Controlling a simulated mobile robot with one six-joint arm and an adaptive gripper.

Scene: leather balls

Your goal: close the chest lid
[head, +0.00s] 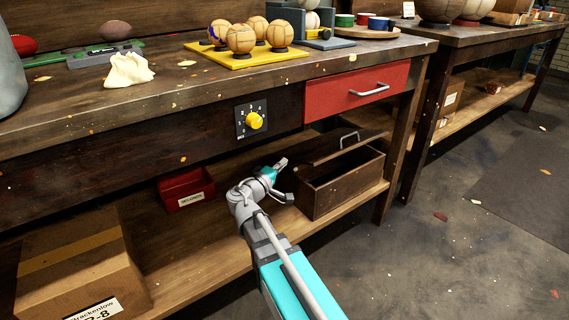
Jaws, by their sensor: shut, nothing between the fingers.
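The wooden chest (345,187) stands on the lower shelf of the workbench, at the right end. Its lid (340,146) is up and tilted toward the back, with a metal handle (349,139) on it. The chest's dark inside shows from above, and I see nothing clear in it. My gripper (282,163) is shut and empty. It is just left of the chest, near the height of its upper edge, and looks apart from the lid.
A red drawer (357,90) with a handle is above the chest under the bench top (190,80). A red bin (186,188) sits left of my arm on the shelf (205,250). A cardboard box (80,265) is at the front left. A table leg (400,140) stands right of the chest.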

